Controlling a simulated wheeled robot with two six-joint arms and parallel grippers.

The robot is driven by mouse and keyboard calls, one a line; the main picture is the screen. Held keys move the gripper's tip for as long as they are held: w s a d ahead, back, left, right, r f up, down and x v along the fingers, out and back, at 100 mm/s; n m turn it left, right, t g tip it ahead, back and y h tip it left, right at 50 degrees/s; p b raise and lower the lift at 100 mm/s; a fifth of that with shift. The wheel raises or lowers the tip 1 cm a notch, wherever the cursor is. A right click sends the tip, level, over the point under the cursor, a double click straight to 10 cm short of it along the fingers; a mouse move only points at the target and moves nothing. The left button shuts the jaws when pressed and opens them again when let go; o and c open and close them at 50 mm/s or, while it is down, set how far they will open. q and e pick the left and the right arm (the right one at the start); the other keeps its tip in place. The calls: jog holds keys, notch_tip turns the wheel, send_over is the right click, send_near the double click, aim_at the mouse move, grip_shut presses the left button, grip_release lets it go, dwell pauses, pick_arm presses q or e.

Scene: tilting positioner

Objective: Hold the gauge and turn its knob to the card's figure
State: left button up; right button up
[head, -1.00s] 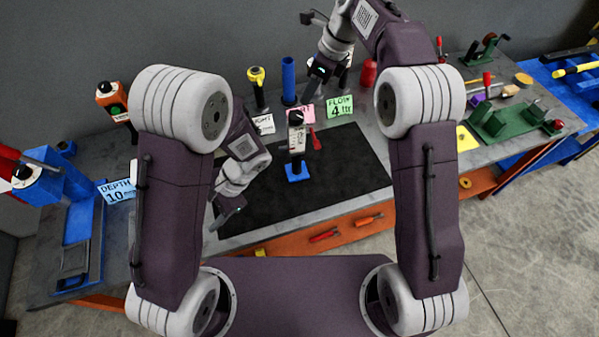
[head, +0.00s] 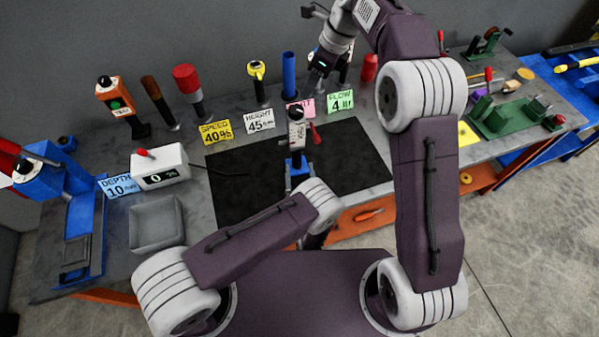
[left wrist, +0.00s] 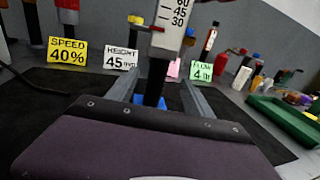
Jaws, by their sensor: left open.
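The gauge (head: 297,134) stands upright on a blue base (head: 299,164) on the black mat, with a dark knob (head: 296,113) on top. Its white scale (left wrist: 172,18) shows 30, 45 and 60 in the left wrist view; the knob is out of that view. My left gripper (left wrist: 161,78) is open, its fingers on either side of the gauge's black post (left wrist: 154,86), with gaps visible. In the head view my left wrist hides most of that gripper. My right gripper (head: 315,76) is high behind the gauge; its fingers are unclear. The height card (head: 260,121) reads 45 mm.
Cards for speed (head: 215,132), flow (head: 340,101) and depth (head: 117,186) stand around. Several upright tools line the back. A white box (head: 159,167) and grey tray (head: 157,225) are left, a green fixture (head: 506,119) right.

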aim_at(297, 155)
pick_arm(q)
jog(key=w, duration=0.5)
jog(key=w+a, duration=0.1)
jog(key=w, duration=0.2)
jog(key=shift+w, duration=0.35)
grip_shut()
dwell(0.9)
